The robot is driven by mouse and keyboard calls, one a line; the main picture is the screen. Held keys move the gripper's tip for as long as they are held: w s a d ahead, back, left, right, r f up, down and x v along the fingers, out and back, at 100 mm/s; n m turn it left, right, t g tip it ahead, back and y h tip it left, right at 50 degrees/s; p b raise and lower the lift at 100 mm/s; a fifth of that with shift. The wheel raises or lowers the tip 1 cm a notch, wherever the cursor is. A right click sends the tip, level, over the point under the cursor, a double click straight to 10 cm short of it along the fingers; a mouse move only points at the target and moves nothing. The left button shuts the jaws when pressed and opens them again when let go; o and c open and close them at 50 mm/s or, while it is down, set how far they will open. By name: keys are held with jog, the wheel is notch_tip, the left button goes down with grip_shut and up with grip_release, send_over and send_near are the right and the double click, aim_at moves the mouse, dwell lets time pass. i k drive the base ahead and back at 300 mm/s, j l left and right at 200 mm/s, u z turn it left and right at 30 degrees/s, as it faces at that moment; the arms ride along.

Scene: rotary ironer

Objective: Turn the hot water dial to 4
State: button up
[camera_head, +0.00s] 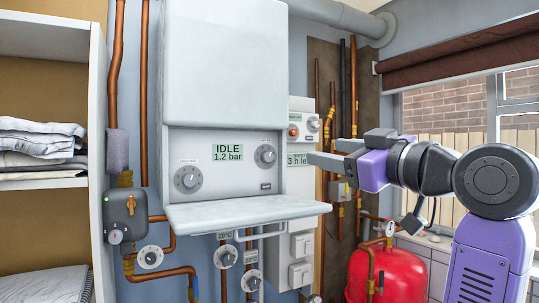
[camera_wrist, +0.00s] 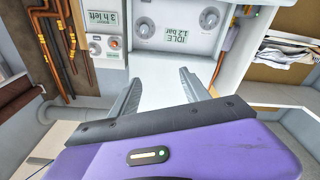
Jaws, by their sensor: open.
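The white boiler has a front panel (camera_head: 225,185) with two round grey dials, one on each side of a display (camera_head: 227,152) reading IDLE 1.2 bar. The left dial (camera_head: 188,180) and the right dial (camera_head: 265,155) also show upside down in the wrist view, as the left dial (camera_wrist: 210,18) and right dial (camera_wrist: 145,28). Their labels and numbers are too small to read, so I cannot tell which is hot water. My gripper (camera_head: 325,153) is open and empty, right of the panel and apart from both dials; its fingers (camera_wrist: 160,74) point towards the boiler.
A flap (camera_head: 245,212) juts out below the dial panel. A timer unit (camera_head: 300,145) with a red button stands right of the boiler. Pipes and small dials are below, a red tank (camera_head: 388,275) lower right. Shelves with folded linen (camera_head: 40,145) are left.

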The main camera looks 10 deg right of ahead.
aim_at(267, 157)
jog(key=i, duration=0.85)
